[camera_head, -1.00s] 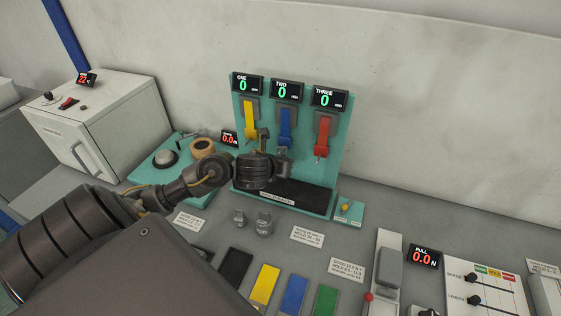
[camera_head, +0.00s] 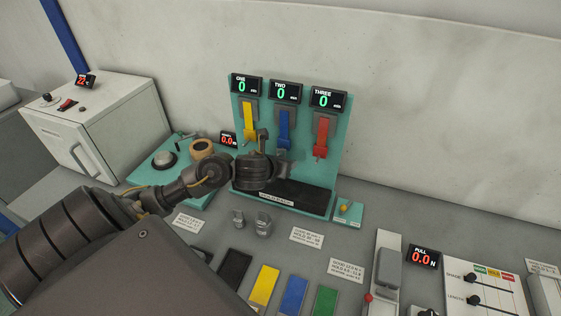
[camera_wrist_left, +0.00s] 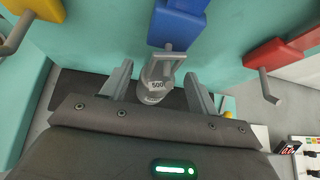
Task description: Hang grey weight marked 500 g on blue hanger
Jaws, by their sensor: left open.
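My left gripper (camera_head: 273,146) is in front of the blue hanger (camera_head: 285,122) on the teal board, its fingers apart. In the left wrist view, the grey weight marked 500 (camera_wrist_left: 157,82) is between the open fingers of the left gripper (camera_wrist_left: 158,88), with a gap on each side. Its handle is at the peg below the blue hanger (camera_wrist_left: 178,24), and it appears to hang there; I cannot tell the exact contact. In the head view the gripper hides this weight. Display TWO (camera_head: 285,91) reads 0. My right gripper is not in view.
The yellow hanger (camera_head: 249,122) and red hanger (camera_head: 321,132) flank the blue one, with pegs sticking out. A smaller grey weight (camera_head: 238,217) and a larger one (camera_head: 263,223) stand on the counter in front. A tape roll (camera_head: 202,147) is left of the board.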

